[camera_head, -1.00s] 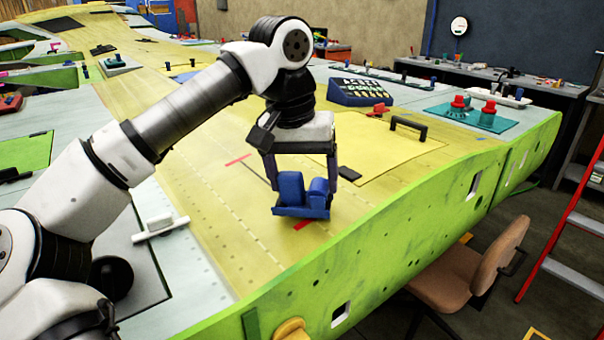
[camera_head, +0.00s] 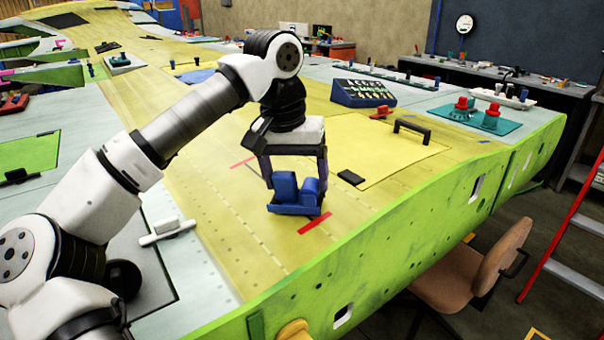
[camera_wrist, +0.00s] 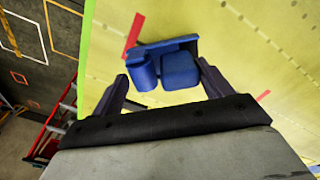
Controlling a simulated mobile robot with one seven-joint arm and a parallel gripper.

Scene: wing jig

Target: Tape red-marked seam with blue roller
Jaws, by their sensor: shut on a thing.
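The blue roller (camera_head: 293,196) is in my gripper (camera_head: 293,183), low over the yellow wing skin. In the wrist view the roller (camera_wrist: 168,66) sits between the two dark fingers of my gripper (camera_wrist: 165,85). One red mark (camera_head: 314,223) lies just in front of the roller, toward the green edge. It also shows in the wrist view (camera_wrist: 133,35). The other red mark (camera_head: 243,162) lies farther back and left, and it shows in the wrist view at the right (camera_wrist: 263,97). The seam between the marks is mostly hidden by the roller and gripper. I cannot tell whether the roller touches the skin.
A black block (camera_head: 351,177) and a black handle (camera_head: 411,130) are right of my gripper. A blue sloped box (camera_head: 362,93) and red-topped pieces on a teal mat (camera_head: 472,122) stand behind. A white-handled piece (camera_head: 167,230) lies left. The green edge (camera_head: 400,240) drops off in front.

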